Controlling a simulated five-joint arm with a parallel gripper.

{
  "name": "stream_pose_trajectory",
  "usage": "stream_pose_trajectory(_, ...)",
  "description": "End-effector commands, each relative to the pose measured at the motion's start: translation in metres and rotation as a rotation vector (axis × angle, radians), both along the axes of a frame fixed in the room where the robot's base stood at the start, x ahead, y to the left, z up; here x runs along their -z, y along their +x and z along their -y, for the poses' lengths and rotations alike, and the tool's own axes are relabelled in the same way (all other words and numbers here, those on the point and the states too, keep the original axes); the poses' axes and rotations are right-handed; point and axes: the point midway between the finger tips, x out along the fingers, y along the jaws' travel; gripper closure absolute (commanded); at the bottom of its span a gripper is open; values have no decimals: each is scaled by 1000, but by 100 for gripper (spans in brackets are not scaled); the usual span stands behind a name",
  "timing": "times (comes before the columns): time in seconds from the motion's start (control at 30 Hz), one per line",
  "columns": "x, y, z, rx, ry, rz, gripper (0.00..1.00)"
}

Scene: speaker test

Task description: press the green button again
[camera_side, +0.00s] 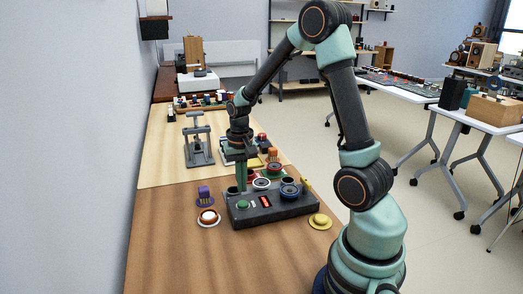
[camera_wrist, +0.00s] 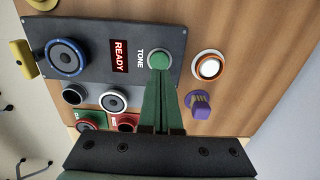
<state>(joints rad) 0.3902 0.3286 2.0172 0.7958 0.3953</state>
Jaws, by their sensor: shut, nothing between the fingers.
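The dark test panel (camera_side: 270,212) lies on the wooden table, with its green button (camera_side: 243,204) at the left end. In the wrist view the round green button (camera_wrist: 159,58) sits beside the label TONE, and a red display (camera_wrist: 119,55) reads READY. My gripper (camera_side: 242,188) is shut and empty, pointing down over the panel near the button. In the wrist view my green fingertips (camera_wrist: 160,78) overlap the button's near edge. I cannot tell whether they touch it. The button's top is mostly in sight there.
A grey stand (camera_side: 198,145) is behind. The table's front is clear.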

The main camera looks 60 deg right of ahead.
Motion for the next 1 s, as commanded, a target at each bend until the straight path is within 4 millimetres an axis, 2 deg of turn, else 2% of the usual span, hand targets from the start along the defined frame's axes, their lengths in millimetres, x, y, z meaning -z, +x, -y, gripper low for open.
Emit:
stream_pose_trajectory(0.1,20,-1,0,0,1,-4,100)
stream_pose_trajectory(0.23,33,-1,0,0,1,-3,100)
stream_pose_trajectory(0.4,40,0,0,0,0,-1,100)
stream_pose_trajectory(0.77,41,0,0,0,1,-1,100)
stream_pose_trajectory(1.0,61,-1,0,0,1,-2,100)
